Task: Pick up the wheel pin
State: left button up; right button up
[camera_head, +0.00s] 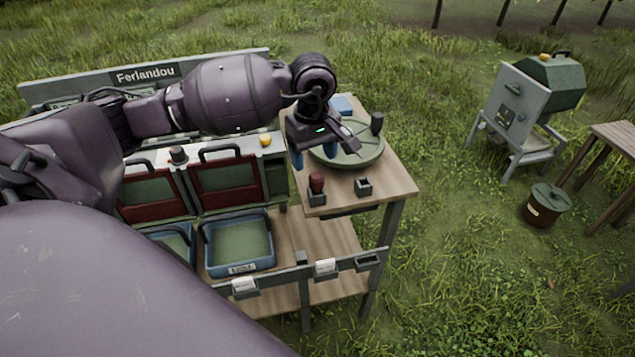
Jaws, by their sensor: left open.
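My left gripper (313,156) points down over the left part of the small wooden table (395,180), its blue fingertips apart and empty. A red-brown knobbed piece (317,183) stands upright in a small dark holder (316,198) just below and slightly right of the fingers, apart from them. It may be the wheel pin; I cannot tell for sure. A round green wheel (362,158) lies flat behind, with an upright dark peg (377,121) at its right rim. My gripper hides part of the wheel's left side.
A second small dark holder (363,187) sits right of the knobbed piece. A blue block (342,105) lies behind the wheel. Red-framed bins (222,178) and a blue tray (240,268) are left. A green-topped machine (545,85) and bucket (545,204) stand right on grass.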

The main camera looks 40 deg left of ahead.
aim_at(317, 176)
pick_arm(q)
notch_tip(317, 176, down, 2)
jog(key=shift+f, duration=0.45)
jog(key=f, duration=0.4)
jog(key=shift+w+d, duration=0.15)
jog(key=shift+w, duration=0.25)
jog(key=shift+f, duration=0.4)
pick_arm(e)
jog(key=shift+s, duration=0.2)
jog(key=shift+w, duration=0.1)
